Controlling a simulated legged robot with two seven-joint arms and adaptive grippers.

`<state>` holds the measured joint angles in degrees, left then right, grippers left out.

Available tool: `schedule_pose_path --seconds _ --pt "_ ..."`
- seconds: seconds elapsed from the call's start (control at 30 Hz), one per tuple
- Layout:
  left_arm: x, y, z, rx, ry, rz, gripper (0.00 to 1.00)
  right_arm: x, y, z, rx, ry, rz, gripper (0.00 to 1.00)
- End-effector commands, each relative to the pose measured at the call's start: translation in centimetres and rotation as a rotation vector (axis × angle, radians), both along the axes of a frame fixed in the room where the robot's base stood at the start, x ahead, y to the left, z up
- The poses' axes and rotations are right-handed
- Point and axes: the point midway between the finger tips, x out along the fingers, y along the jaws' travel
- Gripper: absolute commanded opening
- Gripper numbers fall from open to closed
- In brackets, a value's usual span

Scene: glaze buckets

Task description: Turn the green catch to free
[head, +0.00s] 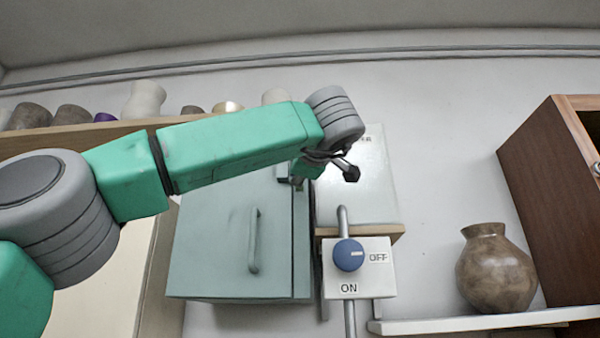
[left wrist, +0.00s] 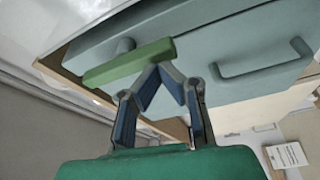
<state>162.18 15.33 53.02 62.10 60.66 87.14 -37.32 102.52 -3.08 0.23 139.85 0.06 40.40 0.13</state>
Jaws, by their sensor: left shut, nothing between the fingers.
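The green catch (left wrist: 130,62) is a bar in the left wrist view, set across the front of the grey-green cabinet (left wrist: 225,50) near a round grey knob. In the head view the catch is mostly hidden behind my wrist. My left gripper (left wrist: 160,68) is shut and empty, with its fingertips together at the lower side of the bar, near its right end. I cannot tell whether they touch it. In the head view the left gripper (head: 338,168) is by the upper right of the cabinet (head: 215,240). My right gripper is not in view.
A white switch box (head: 340,288) with a blue knob (head: 349,255), marked ON and OFF, is right of the cabinet. A brown vase (head: 497,270) stands on a shelf (head: 480,324) at right. Several pots line the upper left shelf (head: 75,138). Bare wall lies between box and vase.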

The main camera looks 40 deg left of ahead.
Motion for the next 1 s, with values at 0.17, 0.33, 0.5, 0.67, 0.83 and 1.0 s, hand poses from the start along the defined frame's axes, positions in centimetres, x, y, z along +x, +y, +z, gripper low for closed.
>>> schedule_pose_path --seconds 0.17,0.33,0.5,0.67,0.83,1.0 --pt "0.3 1.8 -0.5 -0.108 -0.058 0.001 0.00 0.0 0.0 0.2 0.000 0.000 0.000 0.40" --pt "0.5 2.2 -0.9 -0.170 -0.092 0.003 0.00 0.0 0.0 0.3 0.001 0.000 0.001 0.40" --pt "1.0 1.3 -1.0 -0.172 -0.091 0.005 0.00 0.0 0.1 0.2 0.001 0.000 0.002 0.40" --pt "1.0 0.5 -0.9 -0.165 -0.089 0.005 0.00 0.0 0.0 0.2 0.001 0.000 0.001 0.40" --pt "1.0 0.3 -0.8 -0.162 -0.090 0.002 0.00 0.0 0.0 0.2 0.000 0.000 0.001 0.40" --pt "0.9 0.6 -0.7 -0.163 -0.093 0.001 0.00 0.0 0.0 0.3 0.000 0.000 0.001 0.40"
